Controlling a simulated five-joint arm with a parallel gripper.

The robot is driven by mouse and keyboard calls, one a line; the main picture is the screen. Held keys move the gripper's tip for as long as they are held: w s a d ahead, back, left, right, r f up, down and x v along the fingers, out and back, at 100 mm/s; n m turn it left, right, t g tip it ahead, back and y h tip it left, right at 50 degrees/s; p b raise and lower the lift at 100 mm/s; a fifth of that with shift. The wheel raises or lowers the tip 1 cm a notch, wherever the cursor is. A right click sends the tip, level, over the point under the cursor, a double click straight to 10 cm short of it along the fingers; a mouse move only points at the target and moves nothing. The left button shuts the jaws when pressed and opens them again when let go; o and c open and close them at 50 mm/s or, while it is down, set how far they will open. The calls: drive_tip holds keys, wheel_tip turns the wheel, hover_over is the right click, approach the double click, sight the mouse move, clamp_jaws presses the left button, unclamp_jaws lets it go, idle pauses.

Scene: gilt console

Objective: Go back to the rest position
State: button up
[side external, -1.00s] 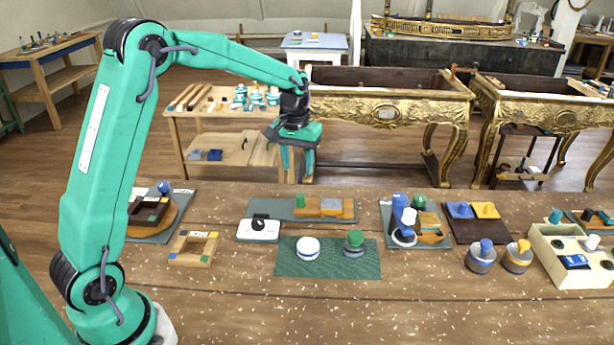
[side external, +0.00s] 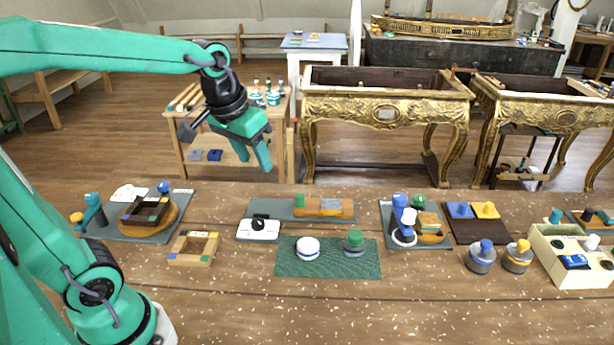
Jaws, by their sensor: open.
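My gripper (side external: 256,160) is teal with a dark wrist and hangs in the air above the far side of the workbench (side external: 230,300), left of the middle. It is open, with nothing between its fingers. It is apart from everything on the bench. My teal arm reaches in from the left edge of the side external view.
Gilt consoles (side external: 390,107) stand behind. The front of the bench is clear.

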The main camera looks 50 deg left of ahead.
drive_tip(key=s+d+f+m+t, duration=0.1)
drive_tip(key=s+d+m, duration=0.1)
drive_tip(key=s, duration=0.8)
drive_tip(key=shift+f+t, duration=0.15)
drive_tip(key=shift+t, duration=0.25)
drive_tip(key=shift+s+d, duration=0.1)
idle(0.9)
